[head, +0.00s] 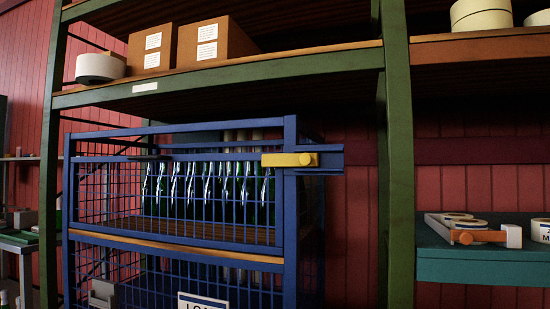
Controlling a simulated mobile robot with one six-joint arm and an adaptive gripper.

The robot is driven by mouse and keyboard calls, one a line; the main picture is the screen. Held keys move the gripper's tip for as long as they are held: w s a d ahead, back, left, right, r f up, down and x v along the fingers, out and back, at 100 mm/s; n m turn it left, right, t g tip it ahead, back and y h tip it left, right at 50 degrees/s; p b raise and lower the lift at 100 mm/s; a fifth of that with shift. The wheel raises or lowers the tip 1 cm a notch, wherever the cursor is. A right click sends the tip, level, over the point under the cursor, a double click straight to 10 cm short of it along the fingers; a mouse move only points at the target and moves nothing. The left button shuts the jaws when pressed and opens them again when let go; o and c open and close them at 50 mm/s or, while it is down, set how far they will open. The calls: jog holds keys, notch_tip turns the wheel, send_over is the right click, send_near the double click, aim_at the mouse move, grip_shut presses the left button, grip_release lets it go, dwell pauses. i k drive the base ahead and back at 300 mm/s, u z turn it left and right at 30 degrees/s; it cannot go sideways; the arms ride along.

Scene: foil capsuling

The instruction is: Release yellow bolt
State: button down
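The yellow bolt (290,159) lies level across the upper right front corner of a blue mesh cage (291,210). Its rounded knob end is on the right, against a blue bracket (330,160) that sticks out to the right of the cage post. I cannot tell how far the bolt reaches into the bracket. Behind the mesh, a row of dark green bottles (205,185) stands on a wooden shelf. My gripper is not in view, and nothing is seen touching the bolt.
A green rack post (398,160) stands right of the cage, with red wall between. A shelf above holds cardboard boxes (215,40). A teal shelf (470,265) at right holds rolls and an orange-and-white item (480,237). A partly cut-off sign (203,301) hangs low on the cage.

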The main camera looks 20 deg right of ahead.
aim_at(311, 159)
jog(key=u, duration=0.2)
jog(key=k, duration=1.65)
jog(key=z, duration=0.4)
jog(key=i, duration=1)
jog(key=u, duration=0.05)
